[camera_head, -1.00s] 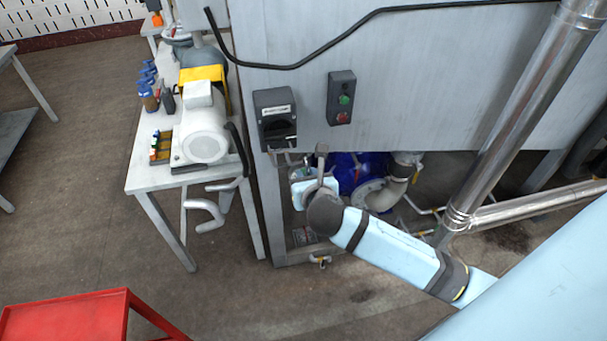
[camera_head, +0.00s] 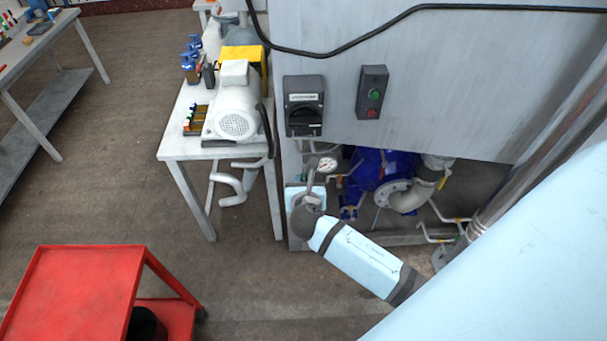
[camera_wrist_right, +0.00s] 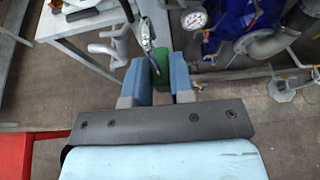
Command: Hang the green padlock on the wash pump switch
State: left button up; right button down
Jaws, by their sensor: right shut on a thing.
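The wash pump switch (camera_head: 303,105) is a dark box with a black rotary handle and a pale label, on the grey panel's left edge in the head view. My right gripper (camera_wrist_right: 161,82) is shut on the green padlock (camera_wrist_right: 161,61) in the right wrist view, with the green body between the two blue-grey fingers. A metal shackle-like part rises above the body. In the head view my right gripper (camera_head: 308,190) is below the switch, apart from it. The padlock cannot be made out there. My left gripper is not in view.
A push-button box (camera_head: 371,92) is right of the switch. A pressure gauge (camera_head: 327,165) and blue pump (camera_head: 380,172) are near my right gripper. A white bench (camera_head: 180,153) with a motor (camera_head: 237,112) stands left. A red cart (camera_head: 75,290) is at front left.

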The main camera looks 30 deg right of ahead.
jog(key=w+d, duration=0.5)
jog(key=w, duration=0.3)
jog(key=shift+w, duration=0.25)
dwell(0.4)
jog(key=shift+w+d, duration=0.15)
jog(key=shift+d, duration=0.05)
dwell(0.9)
jog(key=shift+w+d, duration=0.35)
jog(key=shift+w, duration=0.2)
jog(key=shift+w+d, duration=0.3)
jog(key=shift+w, duration=0.2)
jog(key=shift+w+d+r, duration=0.1)
jog(key=shift+r, duration=0.05)
jog(key=shift+w+d+r, duration=0.2)
jog(key=shift+d+r, duration=0.1)
jog(key=shift+r, duration=0.15)
jog(key=shift+w+d+r, duration=0.25)
jog(key=shift+r, duration=0.1)
dwell(0.6)
jog(key=shift+s+a+f, duration=0.45)
jog(key=shift+a+f, duration=0.1)
jog(key=shift+f, duration=0.05)
dwell(0.4)
